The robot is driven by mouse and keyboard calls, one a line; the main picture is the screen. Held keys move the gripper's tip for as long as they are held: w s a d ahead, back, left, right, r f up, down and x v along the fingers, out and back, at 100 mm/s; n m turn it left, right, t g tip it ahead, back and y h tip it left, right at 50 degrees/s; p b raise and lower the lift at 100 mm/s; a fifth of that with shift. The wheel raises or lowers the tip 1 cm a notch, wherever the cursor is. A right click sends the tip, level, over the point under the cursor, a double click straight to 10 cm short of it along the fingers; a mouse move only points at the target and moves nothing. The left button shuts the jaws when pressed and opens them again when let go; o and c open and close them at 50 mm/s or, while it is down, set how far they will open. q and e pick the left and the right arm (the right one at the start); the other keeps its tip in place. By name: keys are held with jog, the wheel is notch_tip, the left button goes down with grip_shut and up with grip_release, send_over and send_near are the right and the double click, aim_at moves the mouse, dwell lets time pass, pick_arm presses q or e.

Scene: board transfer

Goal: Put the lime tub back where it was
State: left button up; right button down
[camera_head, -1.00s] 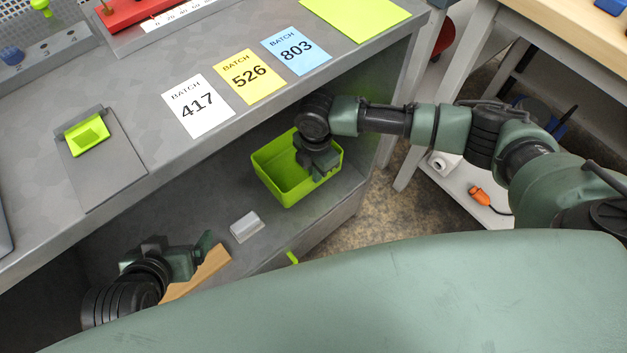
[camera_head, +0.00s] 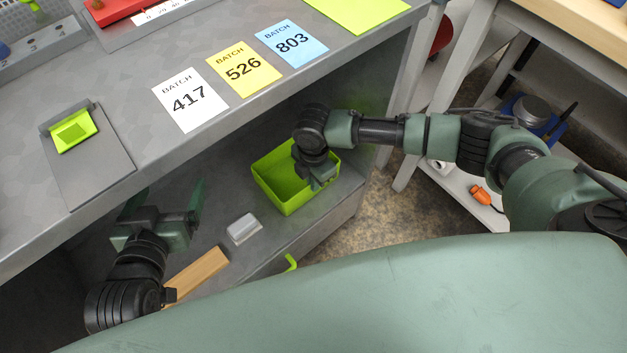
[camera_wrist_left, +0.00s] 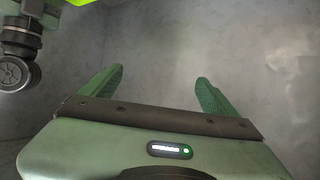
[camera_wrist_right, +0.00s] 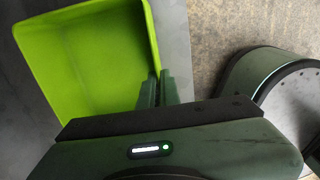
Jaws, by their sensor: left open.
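The lime tub (camera_head: 268,187) is an open, bright green box at the lower shelf, under the worktop. It fills the upper left of the right wrist view (camera_wrist_right: 100,55) and looks empty. My right gripper (camera_head: 321,182) is at the tub's right wall. In the right wrist view its fingers (camera_wrist_right: 157,88) are close together with the wall between them. I cannot tell whether the tub's base touches the shelf. My left gripper (camera_head: 166,200) is open and empty, left of the tub, near the worktop's front edge. Its spread fingers show in the left wrist view (camera_wrist_left: 157,88).
The worktop above holds batch cards 417 (camera_head: 190,98), 526 (camera_head: 243,69) and 803 (camera_head: 292,43), and a grey plate with a lime pad (camera_head: 74,130).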

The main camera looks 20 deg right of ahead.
jog(key=shift+f, duration=0.1)
jog(key=c, duration=1.6)
grip_release()
jog(key=shift+c, duration=0.2)
